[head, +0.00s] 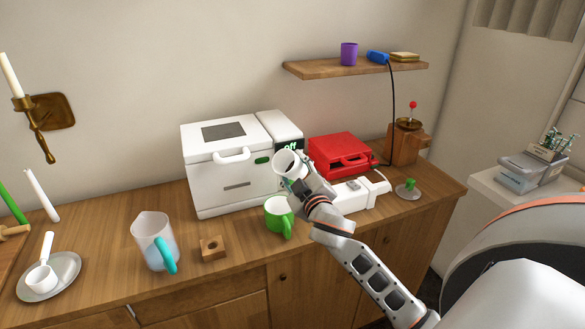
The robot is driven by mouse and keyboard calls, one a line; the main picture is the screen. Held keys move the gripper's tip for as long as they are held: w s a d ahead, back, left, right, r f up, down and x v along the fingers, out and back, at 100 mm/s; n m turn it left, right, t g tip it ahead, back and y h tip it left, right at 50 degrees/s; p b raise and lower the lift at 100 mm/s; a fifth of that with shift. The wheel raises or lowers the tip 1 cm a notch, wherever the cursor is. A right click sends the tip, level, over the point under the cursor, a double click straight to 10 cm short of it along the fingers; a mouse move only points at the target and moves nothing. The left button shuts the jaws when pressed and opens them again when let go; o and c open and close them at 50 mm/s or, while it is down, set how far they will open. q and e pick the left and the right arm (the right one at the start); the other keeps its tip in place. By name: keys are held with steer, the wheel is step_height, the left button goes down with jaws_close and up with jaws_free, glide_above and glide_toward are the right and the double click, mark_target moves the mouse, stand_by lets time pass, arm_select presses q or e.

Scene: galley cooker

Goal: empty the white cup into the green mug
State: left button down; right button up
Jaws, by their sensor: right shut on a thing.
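My right gripper (299,185) is shut on the white cup (289,162) and holds it raised above the counter, in front of the white cooker. The cup looks tilted, with its round mouth showing. Its contents cannot be made out. The green mug (277,215) stands upright on the counter just below and slightly left of the gripper, its handle toward the front. The cup is above the mug and apart from it. The inside of the mug is mostly hidden. My left gripper is not in view.
The white cooker (222,165) with an "off" display stands behind. A red appliance (335,150) and a white device (352,198) are right. A pitcher (152,238), wooden block (212,249) and plate (32,294) are left. A shelf (330,69) hangs above. Counter between pitcher and plate is clear.

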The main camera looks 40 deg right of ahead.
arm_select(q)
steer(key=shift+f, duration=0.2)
arm_select(e)
steer(key=shift+f+n+t+b, duration=0.2)
steer(key=shift+n+t+b, duration=0.3)
steer(key=shift+n+b, duration=0.65)
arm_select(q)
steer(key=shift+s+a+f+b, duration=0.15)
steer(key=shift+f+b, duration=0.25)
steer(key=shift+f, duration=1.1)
arm_select(e)
steer(key=shift+r, duration=0.15)
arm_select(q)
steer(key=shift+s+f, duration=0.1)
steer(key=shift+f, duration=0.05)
